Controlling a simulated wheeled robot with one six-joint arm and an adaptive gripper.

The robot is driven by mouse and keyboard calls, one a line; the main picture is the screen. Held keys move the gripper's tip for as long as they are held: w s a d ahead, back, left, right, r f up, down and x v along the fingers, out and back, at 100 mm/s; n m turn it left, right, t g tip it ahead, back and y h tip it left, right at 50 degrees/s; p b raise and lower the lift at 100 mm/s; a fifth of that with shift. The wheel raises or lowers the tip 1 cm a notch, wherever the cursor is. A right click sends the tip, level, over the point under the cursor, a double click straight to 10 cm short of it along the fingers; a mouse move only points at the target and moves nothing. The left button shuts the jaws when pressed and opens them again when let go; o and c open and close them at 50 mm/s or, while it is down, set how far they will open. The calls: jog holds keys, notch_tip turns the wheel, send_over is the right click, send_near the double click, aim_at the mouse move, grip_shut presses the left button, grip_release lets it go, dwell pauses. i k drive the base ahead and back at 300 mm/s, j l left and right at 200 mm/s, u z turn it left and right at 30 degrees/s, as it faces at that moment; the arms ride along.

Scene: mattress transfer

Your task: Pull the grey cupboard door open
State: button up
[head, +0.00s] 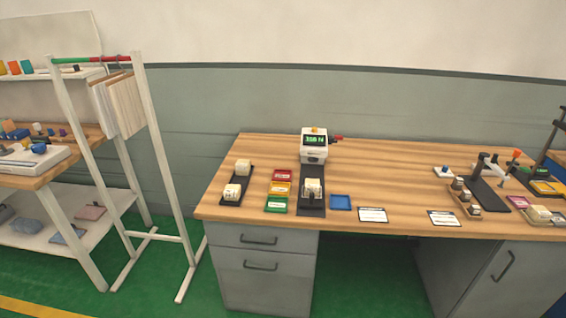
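The grey cupboard door (525,280) is at the lower right of the head view, under the right end of the wooden workbench (380,226). It has a dark bar handle (503,265) set at a slant in the picture. The door looks shut, flush with its cabinet. Its lower part is cut off by the picture's bottom edge. My gripper is not in view, and nothing touches the handle.
A grey drawer unit (262,272) with two dark handles stands under the bench's left end. An open gap lies between it and the cupboard. Small trays and devices cover the benchtop. A white rack (170,180) stands left. Green floor (150,275) shows there.

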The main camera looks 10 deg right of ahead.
aim_at(520, 278)
jog(key=j+z, duration=0.3)
jog(key=l+z, duration=0.15)
jog(key=z, duration=0.2)
jog(key=l+z, duration=0.1)
jog(key=z, duration=0.25)
jog(key=l+z, duration=0.15)
jog(key=z, duration=0.15)
jog(key=i+l+z, duration=0.15)
jog(key=z, duration=0.2)
jog(key=i+l+z, duration=0.1)
jog(key=i, duration=0.95)
